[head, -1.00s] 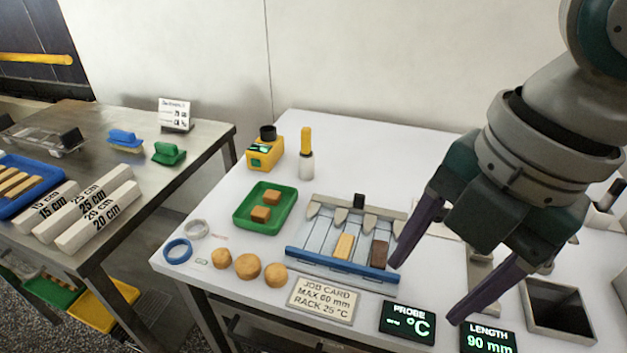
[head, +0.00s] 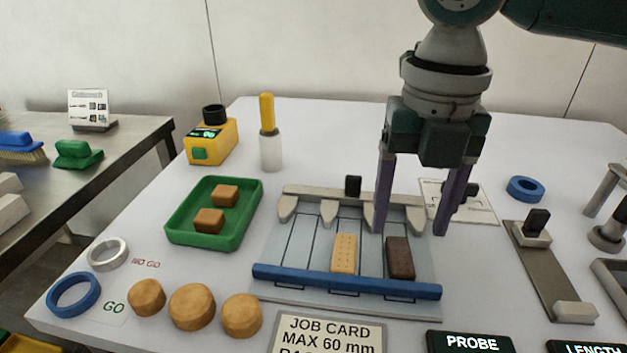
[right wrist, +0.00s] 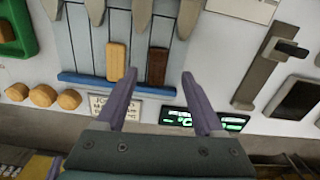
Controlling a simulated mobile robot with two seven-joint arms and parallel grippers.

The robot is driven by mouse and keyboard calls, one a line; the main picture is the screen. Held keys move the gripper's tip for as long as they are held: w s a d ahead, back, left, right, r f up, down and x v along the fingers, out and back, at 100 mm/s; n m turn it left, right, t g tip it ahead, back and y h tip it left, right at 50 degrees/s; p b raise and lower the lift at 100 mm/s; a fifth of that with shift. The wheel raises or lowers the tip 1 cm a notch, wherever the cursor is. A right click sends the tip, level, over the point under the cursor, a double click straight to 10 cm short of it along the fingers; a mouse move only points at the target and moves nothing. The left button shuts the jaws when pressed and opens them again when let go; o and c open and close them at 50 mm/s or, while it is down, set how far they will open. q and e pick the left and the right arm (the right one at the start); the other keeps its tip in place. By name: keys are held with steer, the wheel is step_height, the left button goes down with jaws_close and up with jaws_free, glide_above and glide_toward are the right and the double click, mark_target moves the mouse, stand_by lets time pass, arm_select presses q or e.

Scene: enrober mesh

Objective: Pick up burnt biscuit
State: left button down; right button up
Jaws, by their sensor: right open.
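The burnt biscuit (head: 400,258) is the dark brown bar lying in the right part of the lane rack (head: 300,240), against its blue front bar (head: 345,281). It also shows in the right wrist view (right wrist: 157,67). A pale biscuit (head: 344,253) lies in the lane to its left. My right gripper (head: 410,232) points down, open and empty, above and behind the burnt biscuit, apart from it. In the right wrist view its fingers (right wrist: 160,88) spread apart with the burnt biscuit beyond them. My left gripper is not in view.
A green tray (head: 180,232) with two brown pieces stands left of the rack. Several round biscuits (head: 192,306) and a blue ring (head: 74,294) lie front left. A job card (head: 330,335) and probe display (head: 468,343) line the front. A grey length gauge (head: 550,275) stands right.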

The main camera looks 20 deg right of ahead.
mark_target(400, 251)
steer(key=f, duration=0.4)
steer(key=shift+a+f, duration=0.2)
steer(key=c, duration=1.1)
steer(key=shift+r, duration=0.15)
step_height(400, 251, up, 20)
steer(key=shift+f+p, duration=0.1)
steer(key=shift+p, duration=1.1)
